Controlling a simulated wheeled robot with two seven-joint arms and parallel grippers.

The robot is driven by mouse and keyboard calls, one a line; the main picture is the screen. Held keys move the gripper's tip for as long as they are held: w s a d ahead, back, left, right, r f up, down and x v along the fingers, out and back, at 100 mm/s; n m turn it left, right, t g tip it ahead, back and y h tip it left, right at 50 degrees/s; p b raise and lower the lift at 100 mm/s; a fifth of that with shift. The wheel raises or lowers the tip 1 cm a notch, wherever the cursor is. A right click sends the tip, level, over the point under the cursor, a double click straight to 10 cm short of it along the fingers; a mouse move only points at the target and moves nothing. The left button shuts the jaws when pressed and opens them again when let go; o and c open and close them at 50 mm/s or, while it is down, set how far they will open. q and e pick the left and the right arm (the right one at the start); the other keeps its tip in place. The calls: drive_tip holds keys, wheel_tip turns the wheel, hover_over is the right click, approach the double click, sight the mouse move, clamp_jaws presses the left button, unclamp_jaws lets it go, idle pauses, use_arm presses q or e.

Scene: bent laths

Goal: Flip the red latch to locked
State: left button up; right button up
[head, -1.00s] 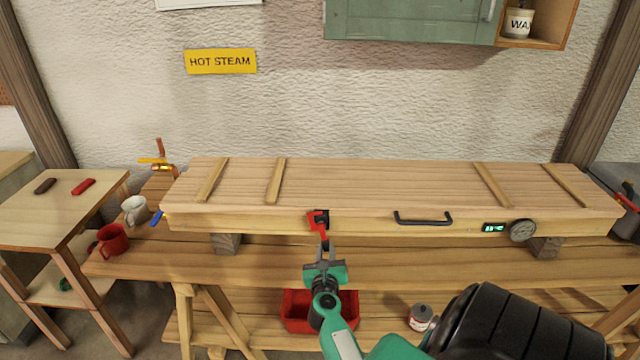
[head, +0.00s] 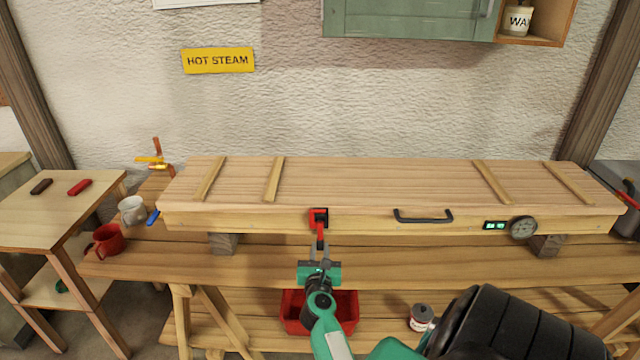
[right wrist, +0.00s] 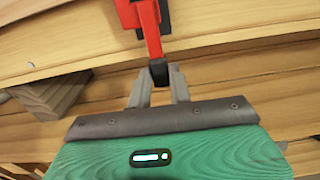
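The red latch (head: 319,217) sits on the front face of the long wooden box, left of the black handle. It has a dark backing, and its red lever points almost straight down, with a black tip (right wrist: 158,73) in the right wrist view. My right gripper (head: 319,257) is just below the box's front edge, reaching up from below. In the right wrist view its two grey fingers (right wrist: 159,82) close in on both sides of the black tip and appear to pinch it. My left gripper is in neither view.
The wooden box (head: 380,185) rests on blocks on a workbench (head: 400,262). A black handle (head: 423,215), a green display (head: 495,225) and a gauge (head: 522,228) share its front. A red bin (head: 345,312) stands below. A red mug (head: 107,241) and a white mug (head: 132,210) are at left.

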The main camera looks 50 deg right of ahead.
drive_tip(key=o, duration=0.4)
drive_tip(key=shift+w, duration=0.1)
drive_tip(key=shift+r, duration=0.15)
drive_tip(key=r+p, duration=0.2)
drive_tip(key=r, duration=0.2)
drive_tip(key=r+p, duration=0.2)
drive_tip(key=r, duration=0.2)
drive_tip(key=shift+w+d, duration=0.2)
wheel_tip(320, 180, up, 12)
drive_tip(key=p, duration=0.1)
drive_tip(key=shift+s+a, duration=0.15)
drive_tip(key=shift+a, duration=0.1)
